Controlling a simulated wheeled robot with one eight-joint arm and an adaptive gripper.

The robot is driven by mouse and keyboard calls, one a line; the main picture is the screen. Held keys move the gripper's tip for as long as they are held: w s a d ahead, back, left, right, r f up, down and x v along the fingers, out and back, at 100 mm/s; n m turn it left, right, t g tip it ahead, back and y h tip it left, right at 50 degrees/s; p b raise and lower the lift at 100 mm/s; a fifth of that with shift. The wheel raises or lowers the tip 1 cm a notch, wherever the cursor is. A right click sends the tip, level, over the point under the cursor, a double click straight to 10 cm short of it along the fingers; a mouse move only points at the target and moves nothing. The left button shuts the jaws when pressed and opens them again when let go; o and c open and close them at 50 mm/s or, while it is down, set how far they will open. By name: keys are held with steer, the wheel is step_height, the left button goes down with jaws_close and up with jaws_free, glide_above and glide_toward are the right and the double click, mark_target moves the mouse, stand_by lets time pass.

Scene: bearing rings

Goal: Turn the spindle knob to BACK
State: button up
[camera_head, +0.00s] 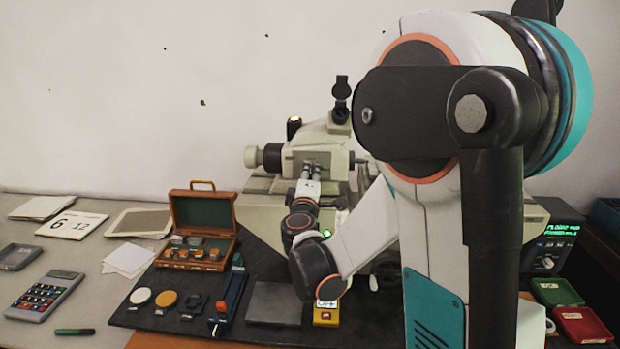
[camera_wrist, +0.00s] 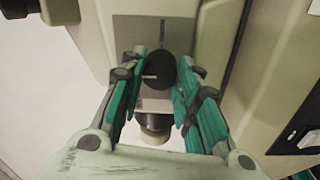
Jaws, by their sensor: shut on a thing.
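The spindle knob (camera_wrist: 160,68) is a round black knob on a grey label plate (camera_wrist: 133,35) on the beige machine. Its white pointer line points left in the wrist view. Small marks stand on the plate above and below the knob, too small to read. My gripper (camera_wrist: 161,64) has its teal fingers on both sides of the knob and is shut on it. In the head view my gripper (camera_head: 312,172) reaches the front of the machine (camera_head: 318,142). The knob itself is hidden there behind the fingers.
A dark mat holds an open wooden case (camera_head: 205,222), a grey plate (camera_head: 275,303), discs and a yellow block (camera_head: 326,314). A calculator (camera_head: 45,296) lies at left. A display box (camera_head: 553,248) and red and green trays (camera_head: 582,324) stand at right. My arm blocks the middle right.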

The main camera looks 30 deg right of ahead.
stand_by(0.3)
steer(key=o, duration=1.1)
steer(key=shift+a, duration=0.1)
steer(key=shift+c, duration=0.2)
steer(key=v, duration=1.2)
steer(key=shift+f, duration=0.1)
steer(key=s+f+m+g+y, duration=0.35)
steer(key=s+m+g, duration=0.2)
steer(key=s, duration=0.35)
steer(key=s+a+f+m+g+y, duration=0.2)
steer(key=s+a+y, duration=0.4)
steer(key=s+a, duration=0.6)
steer(key=shift+a+f+m+y+b, duration=0.15)
steer(key=shift+f+m+y+b, duration=0.25)
steer(key=shift+f+m, duration=0.45)
